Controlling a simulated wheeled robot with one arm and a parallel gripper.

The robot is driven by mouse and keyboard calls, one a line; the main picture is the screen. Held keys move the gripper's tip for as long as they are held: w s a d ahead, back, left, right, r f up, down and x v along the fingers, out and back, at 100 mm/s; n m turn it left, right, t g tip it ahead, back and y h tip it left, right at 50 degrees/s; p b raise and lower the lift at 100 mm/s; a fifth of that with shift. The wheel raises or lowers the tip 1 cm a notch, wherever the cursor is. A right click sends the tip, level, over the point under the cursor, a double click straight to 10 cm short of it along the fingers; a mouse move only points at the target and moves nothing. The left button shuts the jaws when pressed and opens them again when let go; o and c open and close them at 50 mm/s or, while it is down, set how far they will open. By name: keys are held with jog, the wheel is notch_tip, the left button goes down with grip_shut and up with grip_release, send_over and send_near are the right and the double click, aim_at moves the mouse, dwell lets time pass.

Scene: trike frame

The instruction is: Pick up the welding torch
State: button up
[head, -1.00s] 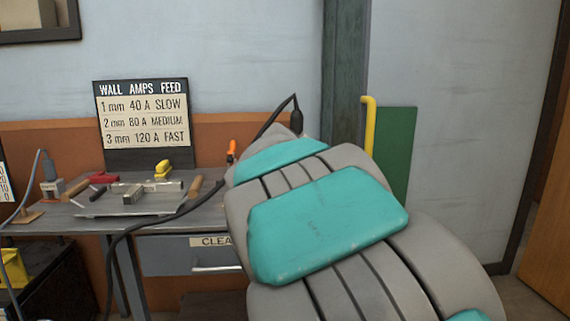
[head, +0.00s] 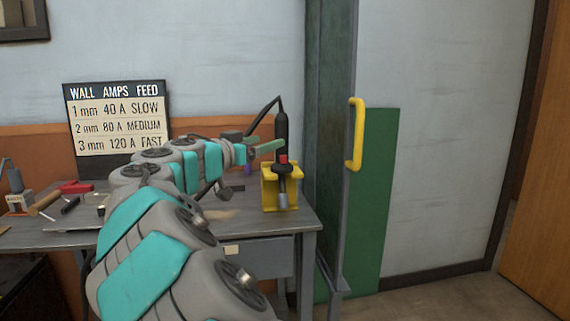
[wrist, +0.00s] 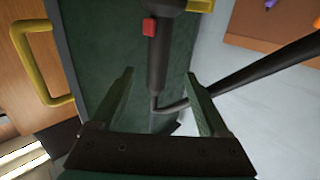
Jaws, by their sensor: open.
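The welding torch (head: 282,132) has a black handle and a red button. It stands upright in a yellow holder (head: 269,190) near the right end of the bench, with its nozzle pointing down and its black cable looping off the top. My gripper (head: 266,146) is open with green fingers, just left of the handle in the head view. In the wrist view, the torch handle (wrist: 157,62) with its red button runs down between the spread fingertips of my gripper (wrist: 161,76). The fingers look clear of it; the exact depth gap is hard to tell.
The grey bench (head: 300,218) carries tools and a red-handled item (head: 76,187) at left. A green post (head: 328,130) and a yellow handle (head: 356,135) stand close right of the torch. The black cable (wrist: 270,68) crosses right in the wrist view.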

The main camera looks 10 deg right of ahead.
aim_at(281, 121)
jog(key=p+x, duration=0.1)
jog(key=x, duration=0.6)
jog(key=shift+d+f+p, duration=0.2)
jog(key=shift+p, duration=0.15)
jog(key=shift+c, duration=0.3)
grip_shut()
